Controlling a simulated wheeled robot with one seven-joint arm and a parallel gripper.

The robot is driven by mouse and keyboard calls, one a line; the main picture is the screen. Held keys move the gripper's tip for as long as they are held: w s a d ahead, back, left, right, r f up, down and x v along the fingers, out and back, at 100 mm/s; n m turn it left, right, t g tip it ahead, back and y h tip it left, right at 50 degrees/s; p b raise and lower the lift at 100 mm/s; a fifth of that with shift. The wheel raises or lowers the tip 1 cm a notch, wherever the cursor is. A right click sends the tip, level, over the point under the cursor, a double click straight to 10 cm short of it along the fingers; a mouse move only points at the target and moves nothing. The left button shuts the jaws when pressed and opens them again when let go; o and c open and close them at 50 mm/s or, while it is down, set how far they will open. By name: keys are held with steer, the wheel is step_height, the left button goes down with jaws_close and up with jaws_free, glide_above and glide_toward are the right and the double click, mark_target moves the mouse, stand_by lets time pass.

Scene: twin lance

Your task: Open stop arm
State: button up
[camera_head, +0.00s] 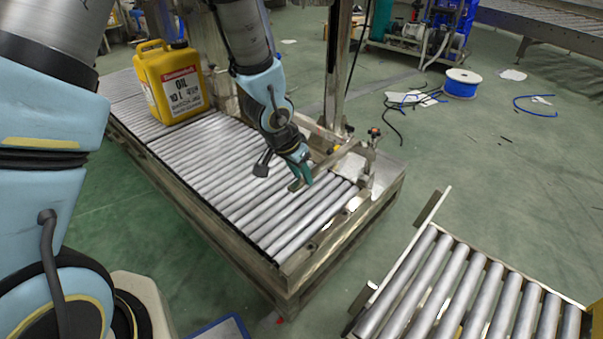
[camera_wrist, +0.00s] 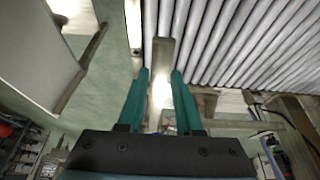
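The stop arm (camera_head: 334,158) is a flat metal bar lying across the rollers near the end of the conveyor (camera_head: 300,263). It reaches from a post at the right edge inward over the rollers. My gripper (camera_head: 303,176) is at the bar's inner end. In the wrist view the two teal fingers of my gripper (camera_wrist: 160,73) stand apart, one on each side of the bar (camera_wrist: 162,58). Small gaps seem to show beside the bar, and I cannot tell whether either finger touches it.
A yellow oil canister (camera_head: 172,82) stands on the rollers farther back. A second roller conveyor (camera_head: 455,290) is at the lower right, with a floor gap between the two. A blue cable spool (camera_head: 461,84) and loose cables lie on the green floor.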

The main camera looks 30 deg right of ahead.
jaws_close()
stand_by(1.0)
